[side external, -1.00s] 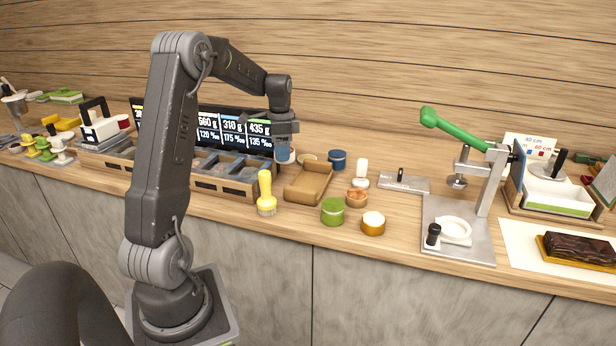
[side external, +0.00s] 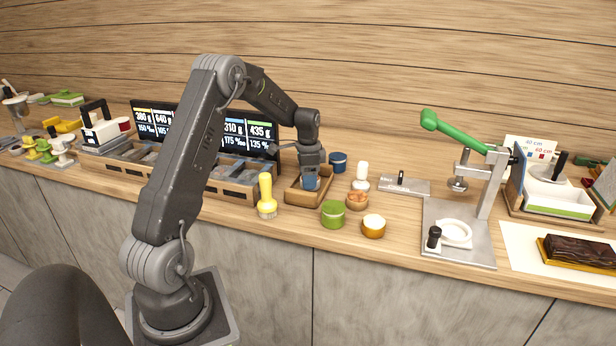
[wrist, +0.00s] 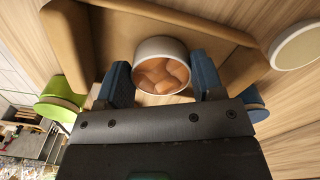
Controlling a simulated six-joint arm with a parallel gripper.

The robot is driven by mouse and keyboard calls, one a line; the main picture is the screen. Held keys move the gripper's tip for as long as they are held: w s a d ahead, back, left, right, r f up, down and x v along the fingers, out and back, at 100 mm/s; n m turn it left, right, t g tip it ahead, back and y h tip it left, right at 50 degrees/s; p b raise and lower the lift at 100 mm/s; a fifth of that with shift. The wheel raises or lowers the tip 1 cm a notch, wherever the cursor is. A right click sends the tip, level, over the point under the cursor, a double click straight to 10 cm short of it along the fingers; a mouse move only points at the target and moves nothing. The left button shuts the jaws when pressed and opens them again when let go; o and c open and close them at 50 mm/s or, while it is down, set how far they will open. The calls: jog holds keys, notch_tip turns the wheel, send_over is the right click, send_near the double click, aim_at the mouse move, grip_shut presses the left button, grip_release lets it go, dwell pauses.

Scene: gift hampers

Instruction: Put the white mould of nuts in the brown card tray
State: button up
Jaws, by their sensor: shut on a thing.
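The white mould of nuts (wrist: 161,47) shows in the wrist view as a white round cup with brown nuts inside. My gripper (wrist: 164,84) has its two blue fingers on either side of the mould and is shut on it. The brown card tray (wrist: 58,27) lies around and beneath the mould in the wrist view. In the side view my gripper (side external: 311,180) is over the brown card tray (side external: 293,194), low down between its walls. The mould is mostly hidden there by the fingers, and I cannot tell whether it touches the tray floor.
A blue tub (side external: 338,162) stands just behind the tray. A yellow brush (side external: 266,196) stands close on the left, before the wooden bins (side external: 232,188).

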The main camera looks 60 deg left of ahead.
jog(key=shift+f, duration=0.15)
jog(key=o, duration=0.9)
jog(key=shift+o, duration=0.2)
notch_tip(320, 180, up, 12)
jog(key=s+d+r+t, duration=0.15)
jog(key=d+r, duration=0.45)
jog(key=d, duration=0.6)
jog(key=s+d+n+t, duration=0.3)
jog(key=s+d+t, duration=0.1)
jog(key=s+d, duration=1.5)
jog(key=shift+d+f+n, duration=0.25)
jog(key=shift+d+n, duration=0.15)
jog(key=shift+d, duration=0.55)
